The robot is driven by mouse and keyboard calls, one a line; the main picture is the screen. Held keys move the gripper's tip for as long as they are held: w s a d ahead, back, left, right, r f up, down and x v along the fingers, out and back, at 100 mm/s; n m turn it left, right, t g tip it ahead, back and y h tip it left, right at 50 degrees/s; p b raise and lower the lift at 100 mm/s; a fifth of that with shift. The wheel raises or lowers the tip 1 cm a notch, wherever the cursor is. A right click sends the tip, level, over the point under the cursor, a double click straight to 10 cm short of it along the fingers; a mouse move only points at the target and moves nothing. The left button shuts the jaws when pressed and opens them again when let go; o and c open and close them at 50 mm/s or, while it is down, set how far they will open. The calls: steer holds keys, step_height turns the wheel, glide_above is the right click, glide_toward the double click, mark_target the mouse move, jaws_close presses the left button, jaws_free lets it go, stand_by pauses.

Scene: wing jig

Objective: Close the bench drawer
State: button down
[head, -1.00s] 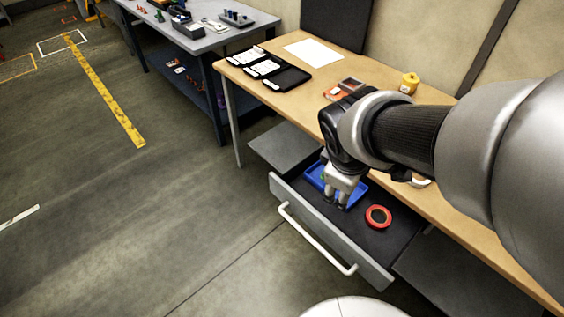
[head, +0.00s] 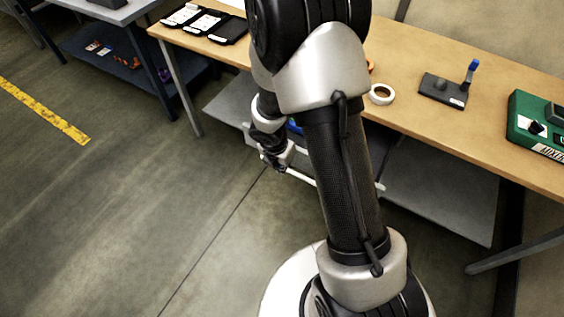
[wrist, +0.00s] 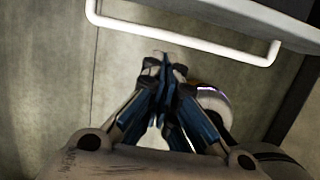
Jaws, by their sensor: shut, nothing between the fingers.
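The bench drawer is mostly hidden behind my arm in the head view. Its pale bar handle (head: 301,177) shows just left of the arm, and a bit of the blue tray (head: 295,127) inside it shows, so the drawer stands at least partly open. In the wrist view the white handle (wrist: 185,41) crosses the top, with the grey drawer front (wrist: 255,14) behind it. My gripper (head: 278,166) is at the left end of the handle in the head view. In the wrist view my gripper (wrist: 165,66) is shut and empty, its tips just below the handle; contact is unclear.
The wooden bench (head: 440,122) carries a roll of white tape (head: 382,94), a dark block with a blue-topped post (head: 444,90) and a green case (head: 537,124). A grey lower shelf (head: 440,190) lies under it. The floor at left is clear.

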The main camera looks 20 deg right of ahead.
mark_target(289, 171)
steer(key=w+d+f+b, duration=0.1)
steer(key=f, duration=0.1)
steer(key=d+f, duration=0.1)
steer(key=f, duration=0.1)
steer(key=w+d+f+b, duration=0.1)
steer(key=f, duration=0.1)
steer(key=shift+w+d+f+b, duration=0.2)
steer(key=shift+w+b, duration=0.1)
steer(key=shift+w, duration=0.05)
steer(key=shift+w+d, duration=0.4)
steer(key=shift+d, duration=0.1)
steer(key=shift+d+p, duration=0.1)
steer(key=shift+p, duration=0.25)
